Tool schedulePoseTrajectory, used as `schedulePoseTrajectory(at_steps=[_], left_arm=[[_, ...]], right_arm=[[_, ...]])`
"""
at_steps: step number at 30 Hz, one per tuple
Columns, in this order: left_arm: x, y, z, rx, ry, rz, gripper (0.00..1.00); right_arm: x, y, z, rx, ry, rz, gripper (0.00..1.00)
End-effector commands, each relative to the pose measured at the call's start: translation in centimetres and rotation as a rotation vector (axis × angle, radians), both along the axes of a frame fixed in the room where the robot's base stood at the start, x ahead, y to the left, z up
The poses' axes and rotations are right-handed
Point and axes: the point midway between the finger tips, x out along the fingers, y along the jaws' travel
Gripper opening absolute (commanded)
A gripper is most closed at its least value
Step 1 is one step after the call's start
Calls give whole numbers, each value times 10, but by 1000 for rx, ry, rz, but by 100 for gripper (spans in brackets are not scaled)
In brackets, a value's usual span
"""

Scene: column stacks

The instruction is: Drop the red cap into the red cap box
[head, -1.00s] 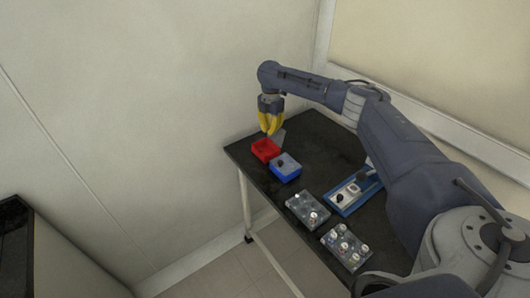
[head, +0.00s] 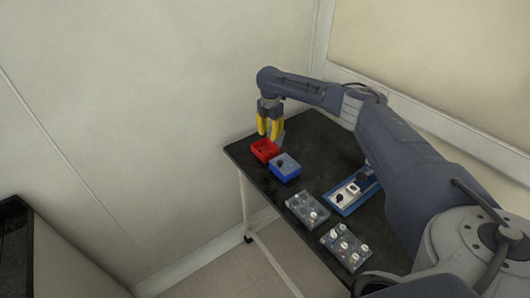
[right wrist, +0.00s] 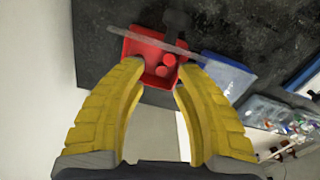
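The red cap box (head: 270,157) is an open red box at the far left part of the dark table. In the right wrist view the red cap box (right wrist: 130,48) lies between and beyond my fingertips. Small red round shapes that look like red caps (right wrist: 163,69) lie inside it; which one is the task's cap I cannot tell. My right gripper (head: 269,135) is above the far side of the box, pointing down. Its yellow fingers are spread, and the right wrist view shows nothing between the fingertips (right wrist: 162,70). My left gripper is not in view.
A blue box (head: 285,174) stands next to the red one. Two clear trays, one nearer (head: 346,254) and one farther (head: 305,208), hold small parts. A blue tray (head: 345,208) lies beside them. A grey piece (right wrist: 178,22) stands behind the red box.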

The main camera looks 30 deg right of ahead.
Motion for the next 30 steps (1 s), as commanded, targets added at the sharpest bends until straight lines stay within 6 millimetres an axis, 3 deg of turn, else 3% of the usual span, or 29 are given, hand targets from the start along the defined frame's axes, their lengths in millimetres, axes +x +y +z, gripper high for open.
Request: schedulePoseTrajectory(at_steps=[10,24,30], left_arm=[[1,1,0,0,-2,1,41],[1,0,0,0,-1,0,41],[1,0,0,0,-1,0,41]], right_arm=[[1,0,12,0,-2,0,31],[1,0,90,0,-2,1,31],[0,0,111,1,-2,0,31]])
